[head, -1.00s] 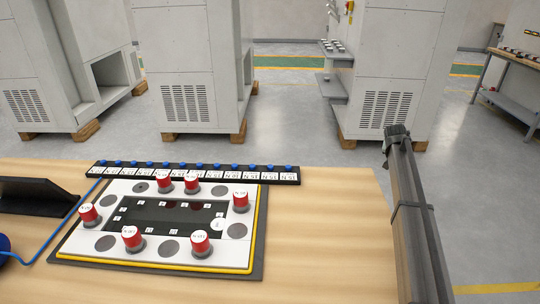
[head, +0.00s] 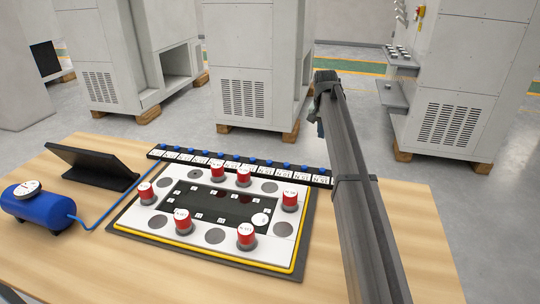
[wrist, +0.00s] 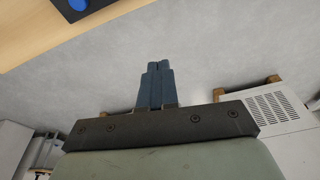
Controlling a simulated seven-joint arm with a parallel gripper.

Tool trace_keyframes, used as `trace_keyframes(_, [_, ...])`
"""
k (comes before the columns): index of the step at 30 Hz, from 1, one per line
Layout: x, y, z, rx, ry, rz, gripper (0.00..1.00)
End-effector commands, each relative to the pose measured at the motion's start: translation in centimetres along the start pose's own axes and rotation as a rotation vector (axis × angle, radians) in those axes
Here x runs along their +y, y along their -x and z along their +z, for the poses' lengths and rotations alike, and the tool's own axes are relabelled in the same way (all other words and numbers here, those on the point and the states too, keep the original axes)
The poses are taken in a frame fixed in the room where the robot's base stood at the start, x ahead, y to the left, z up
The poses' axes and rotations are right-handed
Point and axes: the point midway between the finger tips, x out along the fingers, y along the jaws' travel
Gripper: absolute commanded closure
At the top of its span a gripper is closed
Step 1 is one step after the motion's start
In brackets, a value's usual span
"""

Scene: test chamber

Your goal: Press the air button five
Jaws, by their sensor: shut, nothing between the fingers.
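A long black strip (head: 152,154) with a row of several blue buttons (head: 236,158) and white labels lies along the far side of the wooden table. The labels are too small to read surely, so I cannot tell which button is five. My gripper (head: 319,128) is beyond the strip's right end in the head view, its fingers partly hidden by my arm. In the wrist view my gripper (wrist: 155,66) is shut and empty over the grey floor. One blue button (wrist: 78,4) shows at that view's top edge, apart from the fingertips.
A white panel (head: 160,220) with a yellow edge and several red-and-white cylinders stands before the strip. A blue air tank (head: 40,208) with a gauge, a blue hose (head: 92,226) and a dark tilted screen (head: 92,165) are at left. The table's right side (head: 415,245) is clear.

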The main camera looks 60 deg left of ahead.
Motion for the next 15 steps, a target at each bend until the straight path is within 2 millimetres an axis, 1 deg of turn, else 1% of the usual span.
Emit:
trace_keyframes(1, [-2.6, 1.2, 1.0, -0.021, 0.022, -0.009, 1.00])
trace_keyframes(2, [-3.9, 1.8, 1.7, -0.036, 0.033, -0.014, 1.00])
trace_keyframes(3, [-5.6, 2.6, 2.7, -0.055, 0.048, -0.020, 1.00])
trace_keyframes(6, [-9.1, 4.4, 4.8, -0.098, 0.083, -0.031, 1.00])
trace_keyframes(10, [-12.5, 6.3, 7.1, -0.141, 0.119, -0.040, 1.00])
trace_keyframes(12, [-13.7, 7.0, 8.0, -0.157, 0.133, -0.043, 1.00])
trace_keyframes(15, [-14.8, 7.6, 8.9, -0.172, 0.146, -0.046, 1.00])
